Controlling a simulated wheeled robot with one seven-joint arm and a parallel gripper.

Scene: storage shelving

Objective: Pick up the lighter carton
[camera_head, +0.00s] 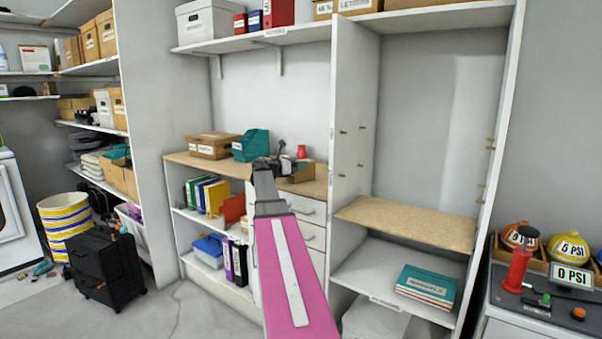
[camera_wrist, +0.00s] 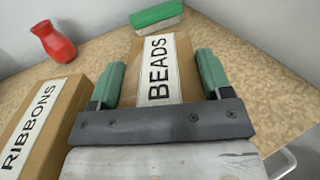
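Two brown cartons with white labels show in the wrist view, one marked BEADS (camera_wrist: 158,70) and one marked RIBBONS (camera_wrist: 42,118). My gripper (camera_wrist: 160,80) has its two green fingers spread, one on each side of the BEADS carton. A narrow gap shows by the left finger; contact at the right finger is unclear. The RIBBONS carton lies just left of the left finger. In the head view my gripper (camera_head: 277,160) is over the wooden counter (camera_head: 316,187), and it and my pink arm hide much of the cartons. Neither label shows which carton is lighter.
A red vase (camera_wrist: 53,42) stands behind the RIBBONS carton, and a green-and-white block (camera_wrist: 157,16) lies behind the BEADS carton. On the counter's left are a teal file holder (camera_head: 251,145) and a brown box (camera_head: 213,145). A tall shelf panel (camera_head: 352,110) rises at the right.

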